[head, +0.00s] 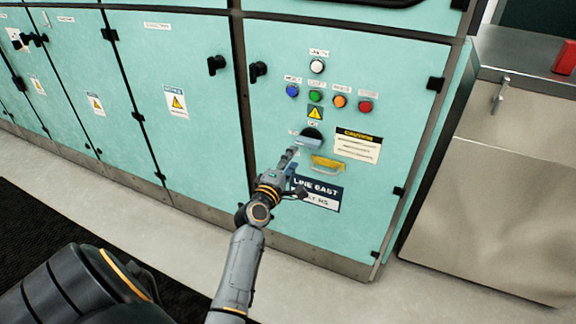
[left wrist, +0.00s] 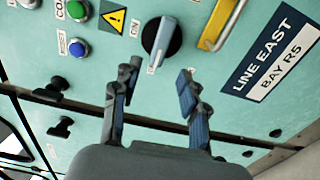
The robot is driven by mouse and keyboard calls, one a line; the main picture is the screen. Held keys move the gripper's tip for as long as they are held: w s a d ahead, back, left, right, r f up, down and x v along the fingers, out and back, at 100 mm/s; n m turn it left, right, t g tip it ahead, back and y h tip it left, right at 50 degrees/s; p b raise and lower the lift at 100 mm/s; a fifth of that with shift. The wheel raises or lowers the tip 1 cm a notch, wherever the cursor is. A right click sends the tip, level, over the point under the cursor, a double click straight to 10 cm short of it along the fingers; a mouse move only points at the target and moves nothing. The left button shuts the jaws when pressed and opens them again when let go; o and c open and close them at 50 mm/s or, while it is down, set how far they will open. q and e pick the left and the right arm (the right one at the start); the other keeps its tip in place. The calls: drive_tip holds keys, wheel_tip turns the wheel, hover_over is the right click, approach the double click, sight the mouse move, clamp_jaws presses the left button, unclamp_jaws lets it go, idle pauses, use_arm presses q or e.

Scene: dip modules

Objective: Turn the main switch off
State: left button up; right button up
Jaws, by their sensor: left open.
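The main switch (head: 312,136) is a rotary switch on the teal cabinet door, with a black round base and a grey-blue bar handle. In the left wrist view the switch (left wrist: 161,42) is just beyond my fingertips. An ON label (left wrist: 135,29) is at its side. One end of the handle points toward a second, partly hidden label that I cannot read. My left gripper (head: 297,170) is just below and left of the switch in the head view. In the left wrist view its fingers (left wrist: 158,72) are apart, with nothing between them. My right gripper is not in view.
A yellow handle (head: 327,163) is right below the switch. Blue, green, orange and red buttons (head: 365,106) and a white one are above. The LINE EAST sign (head: 318,193) is low on the door. A metal cabinet (head: 500,190) stands at the right.

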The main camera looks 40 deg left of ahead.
use_arm(q)
drive_tip(key=shift+v, duration=1.15)
